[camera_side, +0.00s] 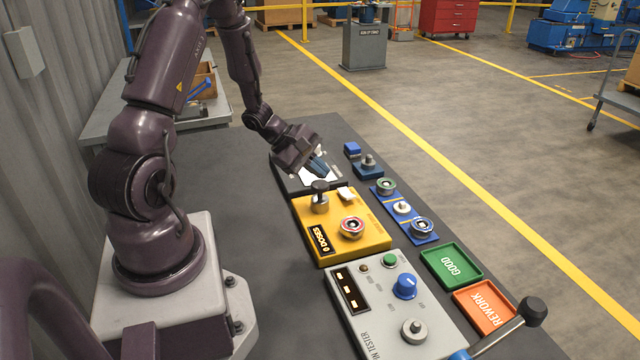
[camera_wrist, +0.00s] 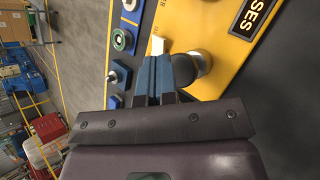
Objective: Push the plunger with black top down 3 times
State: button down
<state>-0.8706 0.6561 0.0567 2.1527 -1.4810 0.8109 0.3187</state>
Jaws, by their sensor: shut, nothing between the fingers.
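The plunger with the black top (camera_side: 320,186) stands upright on the yellow box (camera_side: 372,243), with a metal collar below its cap. The box's display (camera_side: 321,240) reads "0 DOSES". My gripper (camera_side: 320,170) is shut and empty, its blue fingers just behind and above the black cap in the side view. In the wrist view my gripper's fingers (camera_wrist: 164,62) are side by side, and the black cap (camera_wrist: 186,68) shows right beside them, partly hidden. I cannot tell whether they touch it.
A round part with a red ring (camera_side: 351,227) and a white block (camera_side: 346,194) are on the yellow box. A grey tester (camera_side: 380,310) is in front. A blue rack (camera_side: 404,212) with several rotors, a green tray (camera_side: 451,266) and an orange tray (camera_side: 487,306) lie to the right.

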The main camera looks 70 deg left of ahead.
aim_at(324, 185)
jog(key=shift+f, duration=0.2)
dwell(0.4)
jog(key=shift+f, duration=0.25)
jog(key=shift+f, duration=1.15)
dwell(1.0)
dwell(0.3)
jog(key=shift+r, duration=1.6)
jog(key=shift+r, duration=2.5)
jog(key=shift+r, duration=1.9)
